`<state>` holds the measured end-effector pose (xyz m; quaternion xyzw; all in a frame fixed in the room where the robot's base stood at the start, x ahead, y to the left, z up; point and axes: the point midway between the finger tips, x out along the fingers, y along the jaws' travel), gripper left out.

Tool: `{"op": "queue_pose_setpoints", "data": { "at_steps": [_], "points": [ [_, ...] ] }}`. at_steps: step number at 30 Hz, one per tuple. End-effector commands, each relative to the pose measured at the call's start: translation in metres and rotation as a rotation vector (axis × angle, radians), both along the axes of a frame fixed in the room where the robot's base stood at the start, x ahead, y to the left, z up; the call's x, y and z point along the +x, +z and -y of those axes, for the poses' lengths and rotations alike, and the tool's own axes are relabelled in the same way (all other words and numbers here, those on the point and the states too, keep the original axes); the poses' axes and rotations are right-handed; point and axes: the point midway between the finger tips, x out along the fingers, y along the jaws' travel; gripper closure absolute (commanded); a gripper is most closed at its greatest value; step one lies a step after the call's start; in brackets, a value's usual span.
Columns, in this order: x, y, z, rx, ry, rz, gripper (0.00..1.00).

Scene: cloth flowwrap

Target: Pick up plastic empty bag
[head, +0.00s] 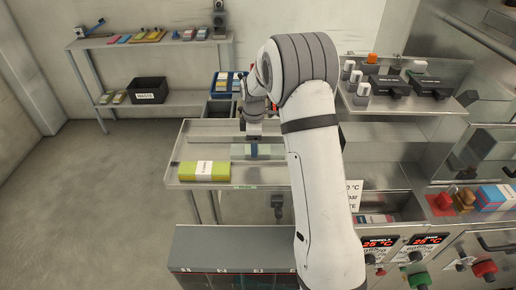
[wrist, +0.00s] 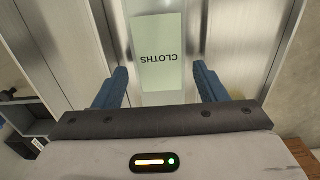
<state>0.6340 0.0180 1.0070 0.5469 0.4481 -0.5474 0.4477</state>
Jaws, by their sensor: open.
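A pale, flat strip with a light green label reading CLOTHS (wrist: 160,50) lies on the metal surface in the wrist view. It looks like the plastic bag, though its edges are faint and I cannot tell if it is empty. My gripper (wrist: 160,72) is open, its two blue fingers on either side of the strip's near end. Nothing shows held between them, and I cannot tell the height above the surface. In the head view my gripper (head: 253,137) is over the steel table (head: 215,148), with my arm hiding the table's right part.
A yellow-green pack with a white band (head: 204,171) lies at the table's front left. A steel machine with bottles (head: 363,88) and red displays is at right. Floor at left is clear.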

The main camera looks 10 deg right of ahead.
Motion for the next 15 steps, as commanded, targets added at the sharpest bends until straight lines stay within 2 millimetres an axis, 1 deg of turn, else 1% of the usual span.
{"op": "queue_pose_setpoints", "data": {
  "at_steps": [4,11,12,15],
  "points": [
    [0.000,-0.015,-0.001,0.000,0.001,-0.001,0.35],
    [0.000,-0.018,-0.001,0.000,0.001,0.000,0.35],
    [0.000,-0.018,-0.001,0.000,0.001,0.000,0.35],
    [0.000,-0.018,-0.001,0.000,0.001,0.001,0.44]
  ]
}}
